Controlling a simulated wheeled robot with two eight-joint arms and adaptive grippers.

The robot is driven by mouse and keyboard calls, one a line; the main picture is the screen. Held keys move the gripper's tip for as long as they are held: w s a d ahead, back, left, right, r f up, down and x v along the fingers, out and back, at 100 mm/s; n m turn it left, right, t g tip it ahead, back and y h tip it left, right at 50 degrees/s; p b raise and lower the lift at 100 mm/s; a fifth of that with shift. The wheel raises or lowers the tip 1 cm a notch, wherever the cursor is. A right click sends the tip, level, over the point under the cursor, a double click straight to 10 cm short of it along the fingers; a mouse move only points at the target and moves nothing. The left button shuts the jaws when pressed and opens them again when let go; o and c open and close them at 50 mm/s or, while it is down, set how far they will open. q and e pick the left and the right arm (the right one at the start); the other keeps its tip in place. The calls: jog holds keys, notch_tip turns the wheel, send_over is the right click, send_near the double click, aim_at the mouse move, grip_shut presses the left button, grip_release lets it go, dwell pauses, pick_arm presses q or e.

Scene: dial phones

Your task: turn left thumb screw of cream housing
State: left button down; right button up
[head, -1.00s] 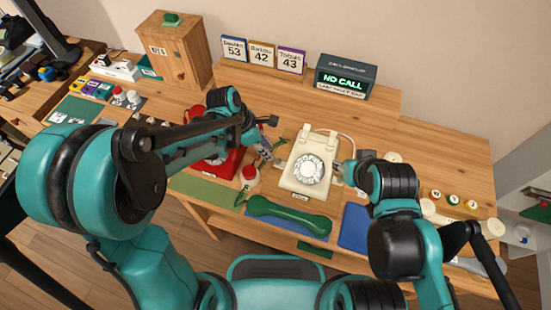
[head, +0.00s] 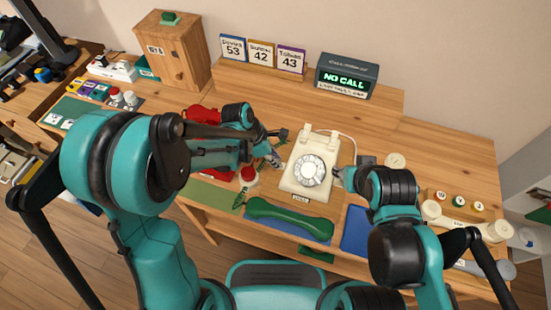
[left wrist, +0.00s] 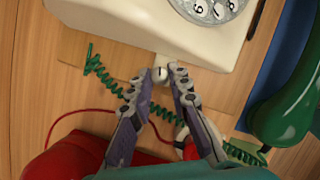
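The cream housing (head: 310,165) is a dial phone body standing mid-table. Its left side also shows at the top of the left wrist view (left wrist: 150,30). The left thumb screw (left wrist: 160,74) is a small pale knob sticking out of that side. My left gripper (left wrist: 159,75) has its two fingertips on either side of the screw, very close to it. Whether they press on it I cannot tell. In the head view the left gripper (head: 277,146) is beside the housing's left edge. My right gripper (head: 340,175) is at the housing's right side, its fingers too small to read.
A red phone (head: 203,115) is partly hidden under my left arm. A green handset (head: 289,220) lies in front of the housing on a blue mat. A green coiled cord (left wrist: 100,70) and a thin red cord (left wrist: 75,113) lie near the left fingers. A display (head: 345,77) stands behind.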

pick_arm(q)
jog(key=shift+m, duration=0.5)
jog(key=m, duration=0.1)
jog(key=m+g, duration=0.1)
jog(key=m, duration=0.1)
jog(key=m+g, duration=0.1)
jog(key=shift+w+m, duration=0.25)
jog(key=shift+m, duration=0.05)
jog(key=shift+w+d+m+g+y, duration=0.1)
jog(key=shift+m+g+y, duration=0.3)
jog(key=shift+m, duration=0.9)
jog(key=shift+w+m+g+y, duration=0.1)
jog(key=shift+m+g+y, duration=0.3)
jog(key=shift+m, duration=0.9)
jog(key=c, duration=1.7)
grip_release()
